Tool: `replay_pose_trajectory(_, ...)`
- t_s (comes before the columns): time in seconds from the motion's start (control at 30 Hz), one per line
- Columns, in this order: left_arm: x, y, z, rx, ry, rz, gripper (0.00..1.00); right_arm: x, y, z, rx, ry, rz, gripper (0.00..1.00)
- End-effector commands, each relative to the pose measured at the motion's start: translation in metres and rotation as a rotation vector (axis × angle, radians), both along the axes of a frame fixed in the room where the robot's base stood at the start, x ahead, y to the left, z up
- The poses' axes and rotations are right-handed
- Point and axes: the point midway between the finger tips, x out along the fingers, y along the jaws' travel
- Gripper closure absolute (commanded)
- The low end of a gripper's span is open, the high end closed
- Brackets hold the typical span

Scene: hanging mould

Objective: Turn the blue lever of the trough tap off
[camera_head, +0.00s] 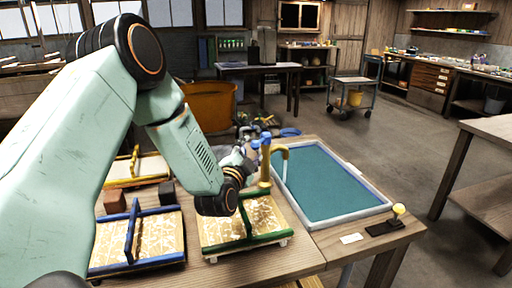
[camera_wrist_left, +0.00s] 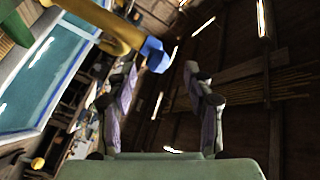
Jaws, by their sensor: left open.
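The tap (camera_head: 265,172) is a brass-yellow post with a curved spout, standing at the left edge of the trough (camera_head: 384,207). Its blue lever (camera_head: 265,139) is at the top of the post. My left gripper (camera_head: 246,153) is beside the lever on its left, partly hidden behind my own wrist. In the left wrist view, the open fingers (camera_wrist_left: 160,73) are empty, and the blue lever (camera_wrist_left: 155,55) shows near the gap between their tips. I cannot tell whether they touch it. My right gripper is not in view.
The trough holds teal water and fills the bench's right side. Framed moulds with green (camera_head: 250,243) and blue (camera_head: 140,262) bars lie on the bench below my arm.

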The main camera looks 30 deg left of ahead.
Motion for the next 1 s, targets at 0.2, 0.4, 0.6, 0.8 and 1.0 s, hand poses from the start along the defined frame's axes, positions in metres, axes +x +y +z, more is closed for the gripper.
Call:
replay_pose_trajectory(0.2,0.03,0.007,-0.001,0.002,-0.001,-0.002,0.48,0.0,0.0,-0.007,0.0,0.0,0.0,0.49)
replay_pose_trajectory(0.4,0.045,0.011,-0.001,0.0,0.001,-0.001,0.48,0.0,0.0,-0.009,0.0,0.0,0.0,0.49)
replay_pose_trajectory(0.6,0.049,0.012,-0.001,0.0,0.002,-0.001,0.48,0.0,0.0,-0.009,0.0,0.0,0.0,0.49)
replay_pose_trajectory(0.8,0.05,0.013,0.0,0.0,0.001,-0.001,0.55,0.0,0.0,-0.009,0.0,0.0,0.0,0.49)
replay_pose_trajectory(1.0,0.05,0.013,0.0,0.0,0.001,-0.001,0.72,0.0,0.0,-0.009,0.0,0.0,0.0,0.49)
